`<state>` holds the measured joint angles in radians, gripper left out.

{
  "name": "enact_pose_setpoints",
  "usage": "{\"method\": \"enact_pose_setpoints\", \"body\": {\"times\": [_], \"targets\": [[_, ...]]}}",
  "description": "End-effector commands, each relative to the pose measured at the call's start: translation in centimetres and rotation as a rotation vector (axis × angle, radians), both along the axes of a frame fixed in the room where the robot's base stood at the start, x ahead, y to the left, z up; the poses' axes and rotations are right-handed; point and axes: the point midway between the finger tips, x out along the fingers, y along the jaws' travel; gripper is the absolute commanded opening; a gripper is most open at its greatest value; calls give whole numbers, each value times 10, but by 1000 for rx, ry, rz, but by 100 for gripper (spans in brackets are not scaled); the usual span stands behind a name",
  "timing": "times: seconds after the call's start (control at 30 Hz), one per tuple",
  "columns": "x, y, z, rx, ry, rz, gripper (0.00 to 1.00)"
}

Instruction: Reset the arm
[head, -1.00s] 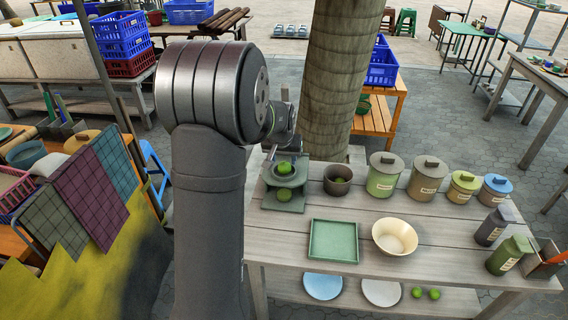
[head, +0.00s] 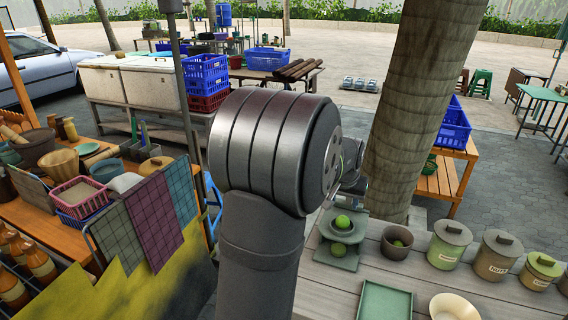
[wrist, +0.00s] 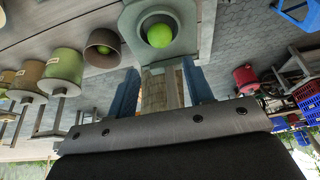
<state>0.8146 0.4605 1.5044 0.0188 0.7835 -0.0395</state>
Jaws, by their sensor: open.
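My gripper (wrist: 158,72) is open and empty in the wrist view, its two blue-grey fingers spread apart. It is by a grey-green two-level stand (head: 326,254), which also shows in the wrist view (wrist: 185,38). In the head view my arm link covers most of the wrist and the fingers cannot be made out. A dark pot (head: 393,252) with a lime inside stands just right of the stand.
Lidded jars (head: 449,249) line the grey plank table (head: 335,284) to the right. A green square tray (head: 385,301) and a cream bowl (head: 455,308) lie nearer. A palm trunk (head: 404,110) rises behind the stand. A crowded stall (head: 85,245) is at the left.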

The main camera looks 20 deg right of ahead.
Motion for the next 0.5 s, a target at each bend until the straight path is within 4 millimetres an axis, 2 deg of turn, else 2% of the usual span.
{"method": "enact_pose_setpoints", "body": {"times": [0.5], "targets": [[24, -23, -81, 3, 2, 1, 47]]}}
